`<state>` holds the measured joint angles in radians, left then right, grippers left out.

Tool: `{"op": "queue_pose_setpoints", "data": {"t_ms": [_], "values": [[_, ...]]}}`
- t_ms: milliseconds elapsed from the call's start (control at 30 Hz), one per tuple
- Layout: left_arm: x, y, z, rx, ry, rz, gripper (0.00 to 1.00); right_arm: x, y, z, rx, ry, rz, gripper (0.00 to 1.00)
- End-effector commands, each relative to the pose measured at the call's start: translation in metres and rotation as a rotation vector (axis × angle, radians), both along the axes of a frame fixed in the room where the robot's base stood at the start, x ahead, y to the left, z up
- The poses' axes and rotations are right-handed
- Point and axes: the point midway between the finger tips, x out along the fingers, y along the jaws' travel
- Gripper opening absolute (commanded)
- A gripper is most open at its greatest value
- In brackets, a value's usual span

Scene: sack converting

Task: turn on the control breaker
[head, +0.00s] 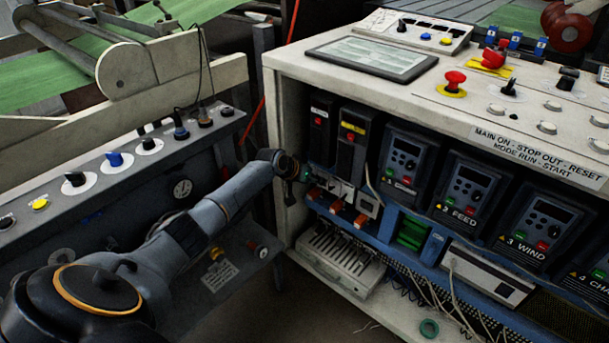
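My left arm reaches in from the lower left to the open front of the control cabinet. Its gripper (303,173) is at the cabinet's left inner side, beside the row of small switchgear. It is small and dark here, and I cannot tell whether its fingers are open or shut, or whether they touch anything. White breaker-like modules (341,190) sit on the rail just right of the gripper, with orange parts below them. No label shows which is the control breaker, and lever positions are too small to read. My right gripper is not in view.
Tall dark drive units, including one marked FEED (468,190), fill the cabinet to the right. A sloped panel of knobs (114,159) lies left of the arm. The cabinet top carries a screen (372,58) and a red stop button (455,78). Loose wires hang below.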

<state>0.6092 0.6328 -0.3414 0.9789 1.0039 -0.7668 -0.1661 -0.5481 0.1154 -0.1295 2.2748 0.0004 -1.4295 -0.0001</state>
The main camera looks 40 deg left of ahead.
Motion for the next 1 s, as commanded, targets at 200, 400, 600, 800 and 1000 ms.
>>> {"op": "queue_pose_setpoints", "data": {"t_ms": [200, 400, 600, 800, 1000], "values": [[-0.021, 0.005, 0.021, 0.005, -0.001, -0.002, 0.34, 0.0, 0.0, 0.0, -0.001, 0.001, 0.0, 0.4], [-0.046, 0.009, 0.045, 0.005, 0.0, -0.002, 0.34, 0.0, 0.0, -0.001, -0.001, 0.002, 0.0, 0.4], [-0.067, 0.013, 0.067, 0.004, 0.0, -0.001, 0.34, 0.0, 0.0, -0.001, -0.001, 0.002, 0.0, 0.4], [-0.077, 0.014, 0.078, 0.001, 0.001, 0.0, 0.34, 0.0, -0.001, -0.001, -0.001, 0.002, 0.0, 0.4], [-0.078, 0.014, 0.079, 0.001, 0.0, -0.001, 0.34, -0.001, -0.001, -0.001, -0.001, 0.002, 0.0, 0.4]]}}
